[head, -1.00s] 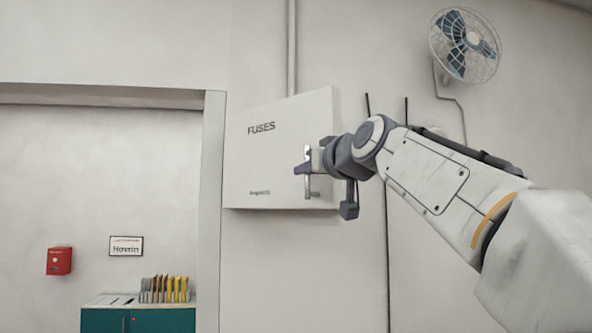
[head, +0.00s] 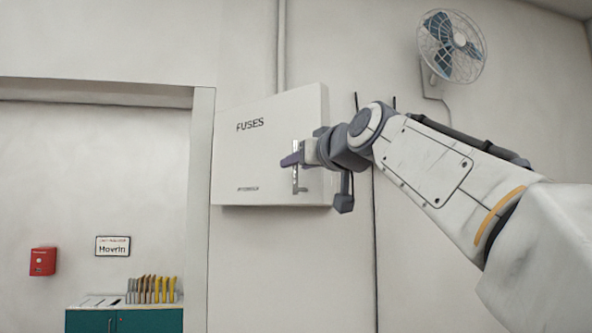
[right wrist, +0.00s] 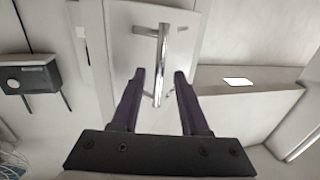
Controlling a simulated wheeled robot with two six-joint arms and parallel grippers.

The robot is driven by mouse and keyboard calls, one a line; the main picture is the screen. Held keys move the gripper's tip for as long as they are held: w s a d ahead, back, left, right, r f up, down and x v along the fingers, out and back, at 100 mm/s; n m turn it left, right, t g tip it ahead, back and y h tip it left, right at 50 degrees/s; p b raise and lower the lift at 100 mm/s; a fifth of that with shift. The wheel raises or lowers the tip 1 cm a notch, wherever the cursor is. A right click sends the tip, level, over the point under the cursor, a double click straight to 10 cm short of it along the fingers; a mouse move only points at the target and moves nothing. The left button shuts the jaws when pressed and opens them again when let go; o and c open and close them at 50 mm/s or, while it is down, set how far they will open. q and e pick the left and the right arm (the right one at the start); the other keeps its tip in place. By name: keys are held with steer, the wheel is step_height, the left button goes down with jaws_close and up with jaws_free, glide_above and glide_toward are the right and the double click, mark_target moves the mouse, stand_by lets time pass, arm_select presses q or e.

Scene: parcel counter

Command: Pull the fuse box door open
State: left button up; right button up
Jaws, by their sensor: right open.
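The fuse box (head: 262,148) is a white wall box with "FUSES" on its door, and the door looks shut. Its metal bar handle (head: 295,181) stands near the door's right edge, partly hidden by my gripper. My right gripper (head: 292,160) is at the handle in the head view. In the right wrist view the handle (right wrist: 160,62) runs between the two dark fingers of my right gripper (right wrist: 159,76). The fingers are open on either side of the bar, with gaps to it. My left gripper is not in view.
A conduit (head: 281,45) runs up the wall above the box, and a fan (head: 451,46) hangs at upper right. A red box (head: 43,261) and a sign (head: 113,246) are on the left wall above a teal cabinet (head: 150,321). The wall below the fuse box is clear.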

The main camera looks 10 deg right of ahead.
steer(key=b+v, duration=0.3)
steer(key=v, duration=0.5)
steer(key=shift+s, duration=0.2)
